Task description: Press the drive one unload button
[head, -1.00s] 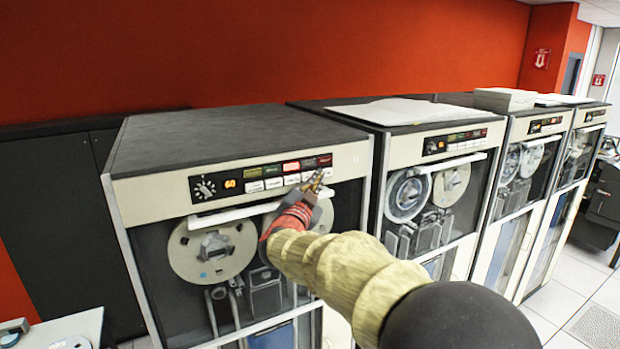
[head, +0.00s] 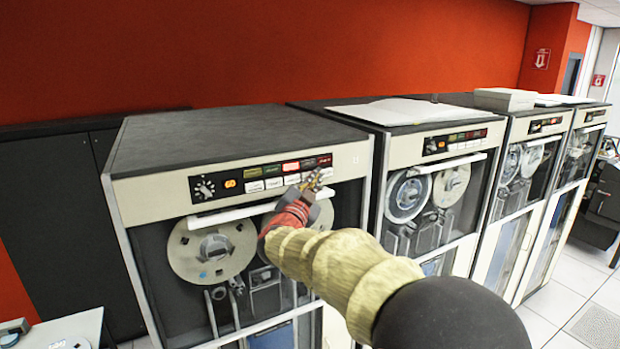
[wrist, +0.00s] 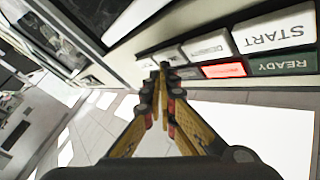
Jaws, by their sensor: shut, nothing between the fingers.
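The nearest tape drive (head: 240,140) has a dark control panel with a knob, an orange display (head: 230,184), a row of coloured indicators (head: 291,166) and white buttons below them (head: 273,183). In the wrist view the panel appears upside down, with the START button (wrist: 275,28) and a lit red indicator (wrist: 223,71); the smaller button labels are too blurred to read, so I cannot identify the unload button. My gripper (head: 316,176) is shut and empty at the right end of the button row. Its fingertips (wrist: 163,70) cover part of the row; I cannot tell whether they touch.
A white handle bar (head: 235,215) and tape reels (head: 212,250) lie below the panel. More drives (head: 437,190) stand to the right, with papers (head: 395,111) on top. Open tiled floor (head: 565,305) shows at the lower right.

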